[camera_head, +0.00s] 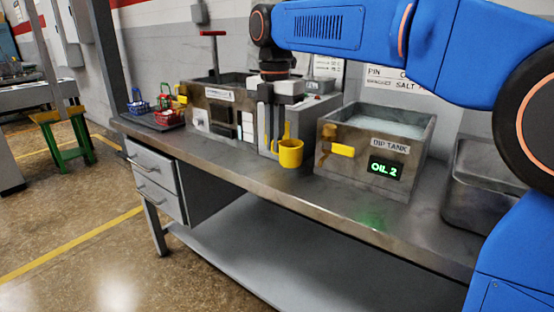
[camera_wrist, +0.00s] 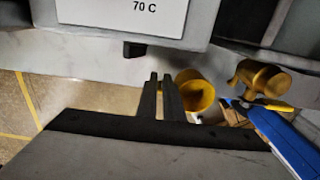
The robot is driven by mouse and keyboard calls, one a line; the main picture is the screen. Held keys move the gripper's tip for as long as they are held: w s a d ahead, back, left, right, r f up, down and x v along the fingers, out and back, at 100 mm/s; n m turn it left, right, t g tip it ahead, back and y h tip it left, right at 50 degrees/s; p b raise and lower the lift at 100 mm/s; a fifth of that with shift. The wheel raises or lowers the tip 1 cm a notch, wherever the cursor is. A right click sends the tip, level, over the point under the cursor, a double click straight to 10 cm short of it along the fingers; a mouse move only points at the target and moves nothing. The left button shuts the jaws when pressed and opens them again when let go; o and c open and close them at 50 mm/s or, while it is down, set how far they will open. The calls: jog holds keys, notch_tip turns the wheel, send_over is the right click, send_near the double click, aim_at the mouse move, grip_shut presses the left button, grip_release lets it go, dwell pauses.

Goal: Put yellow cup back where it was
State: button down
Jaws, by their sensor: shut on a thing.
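The yellow cup (camera_head: 290,153) is in front of the workbench equipment in the head view, left of the dip tank's brass valve. Its mouth faces up. My gripper (camera_head: 273,138) points down at the cup's left side, its fingers close together. In the wrist view, my gripper (camera_wrist: 162,82) has its two dark fingers nearly together, with the cup (camera_wrist: 194,92) just right of them. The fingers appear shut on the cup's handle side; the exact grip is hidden. I cannot tell whether the cup's base touches the bench.
The dip tank (camera_head: 357,172), marked OIL 2, stands right of the cup, its brass valve (camera_head: 327,138) sticking out. A metal tank (camera_head: 215,125) stands left. The bench's front strip (camera_head: 250,178) is clear.

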jog(key=shift+f, duration=2.5)
jog(key=shift+f, duration=0.1)
jog(key=c, duration=1.9)
grip_release()
notch_tip(320, 180, up, 12)
